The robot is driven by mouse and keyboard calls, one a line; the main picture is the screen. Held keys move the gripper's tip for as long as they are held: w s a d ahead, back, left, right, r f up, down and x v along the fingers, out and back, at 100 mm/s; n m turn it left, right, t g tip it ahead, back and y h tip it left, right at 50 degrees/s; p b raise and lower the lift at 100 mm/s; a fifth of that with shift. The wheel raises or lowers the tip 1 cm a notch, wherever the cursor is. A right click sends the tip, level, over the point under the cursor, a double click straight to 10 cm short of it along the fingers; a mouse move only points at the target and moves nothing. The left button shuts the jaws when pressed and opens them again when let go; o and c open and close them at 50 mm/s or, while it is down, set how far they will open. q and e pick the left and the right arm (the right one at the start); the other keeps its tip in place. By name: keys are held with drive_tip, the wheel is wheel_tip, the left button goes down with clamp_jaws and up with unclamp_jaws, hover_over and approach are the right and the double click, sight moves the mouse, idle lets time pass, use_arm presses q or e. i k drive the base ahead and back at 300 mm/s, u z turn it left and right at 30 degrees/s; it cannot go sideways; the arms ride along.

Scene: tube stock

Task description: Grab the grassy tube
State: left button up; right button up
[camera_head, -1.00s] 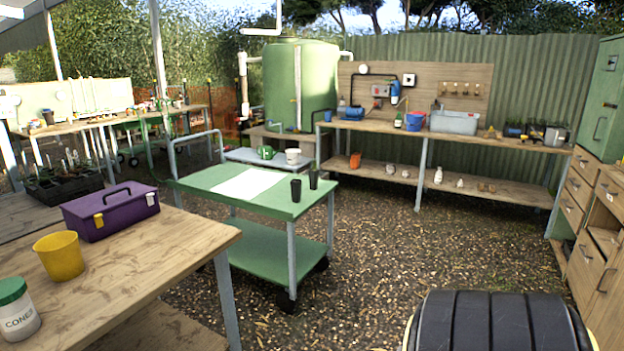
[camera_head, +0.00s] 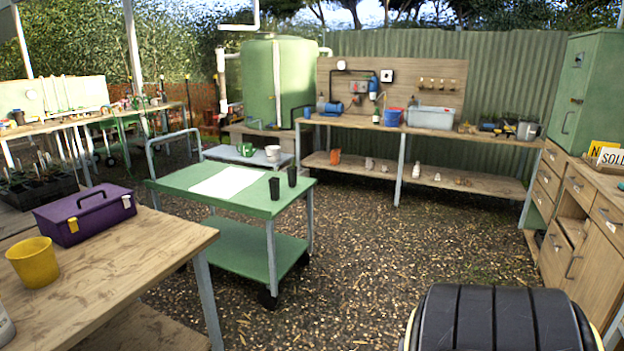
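I see no tube that I can make out as grassy. Two dark, slim tube-like pots stand upright on the green cart (camera_head: 186,186): one dark pot (camera_head: 274,188) near its front right corner and another dark pot (camera_head: 292,176) just behind it. Small plants stand in a dark tray (camera_head: 40,190) at the far left, too small to tell apart. Neither of my grippers shows in the head view.
A wooden table (camera_head: 130,262) with a purple toolbox (camera_head: 85,214) and a yellow pot (camera_head: 34,262) fills the left front. A long workbench (camera_head: 450,134) runs along the back fence. Wooden drawers (camera_head: 580,215) stand right. The mulch floor (camera_head: 350,260) between is open.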

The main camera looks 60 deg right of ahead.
sight(291, 170)
drive_tip(key=z, duration=0.25)
drive_tip(key=k, duration=0.4)
drive_tip(key=z, duration=1.7)
drive_tip(key=i, duration=3.8)
drive_tip(key=u, duration=0.95)
